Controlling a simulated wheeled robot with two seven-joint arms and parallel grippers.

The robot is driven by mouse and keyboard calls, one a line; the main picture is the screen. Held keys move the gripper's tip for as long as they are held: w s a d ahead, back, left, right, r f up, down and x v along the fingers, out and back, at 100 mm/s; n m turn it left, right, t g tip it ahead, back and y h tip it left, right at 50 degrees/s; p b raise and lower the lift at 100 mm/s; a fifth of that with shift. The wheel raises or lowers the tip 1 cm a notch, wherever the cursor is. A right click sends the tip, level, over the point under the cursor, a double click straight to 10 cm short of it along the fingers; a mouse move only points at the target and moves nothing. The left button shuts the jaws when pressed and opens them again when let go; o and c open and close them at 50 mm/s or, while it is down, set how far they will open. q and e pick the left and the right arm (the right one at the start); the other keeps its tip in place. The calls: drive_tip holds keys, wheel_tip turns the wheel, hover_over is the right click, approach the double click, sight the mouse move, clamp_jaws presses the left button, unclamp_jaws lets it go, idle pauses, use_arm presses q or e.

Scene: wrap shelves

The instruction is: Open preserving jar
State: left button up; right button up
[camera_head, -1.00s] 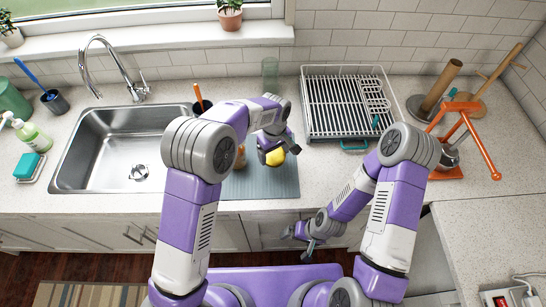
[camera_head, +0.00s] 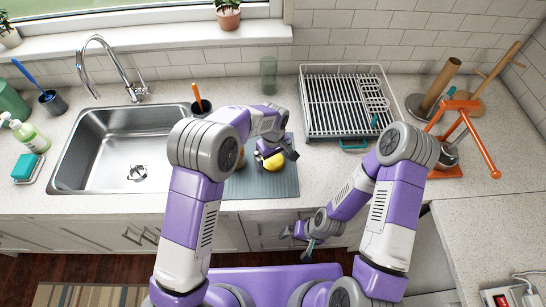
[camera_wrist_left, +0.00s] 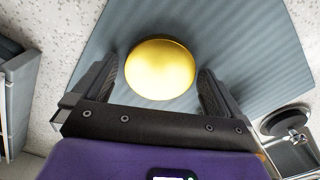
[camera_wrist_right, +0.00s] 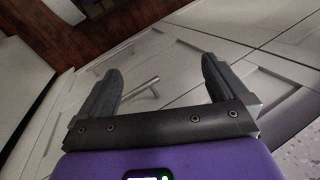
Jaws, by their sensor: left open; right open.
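A round, shiny yellow-gold top (camera_head: 274,162) shows over the grey-blue mat on the counter; it looks like the jar's lid. It fills the space between the fingers in the left wrist view (camera_wrist_left: 160,69). The jar's body cannot be made out below it. My left gripper (camera_head: 279,152) is open above it, one finger on either side, and no grip shows. My right gripper (camera_head: 299,238) is open and empty, low in front of the cabinet doors. It also shows in the right wrist view (camera_wrist_right: 163,68).
The mat (camera_head: 284,190) lies between the sink (camera_head: 110,165) and the dish rack (camera_head: 322,112). A brownish object (camera_head: 238,160) is partly hidden behind my left arm. A glass (camera_head: 268,75) stands behind. An orange-framed tool (camera_head: 470,130) stands at right.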

sight(273, 160)
use_arm(q)
drive_tip(key=shift+r, duration=0.35)
wheel_tip(273, 160, up, 12)
drive_tip(key=shift+f+p, duration=0.2)
drive_tip(key=shift+p, duration=0.25)
drive_tip(key=shift+r, duration=0.1)
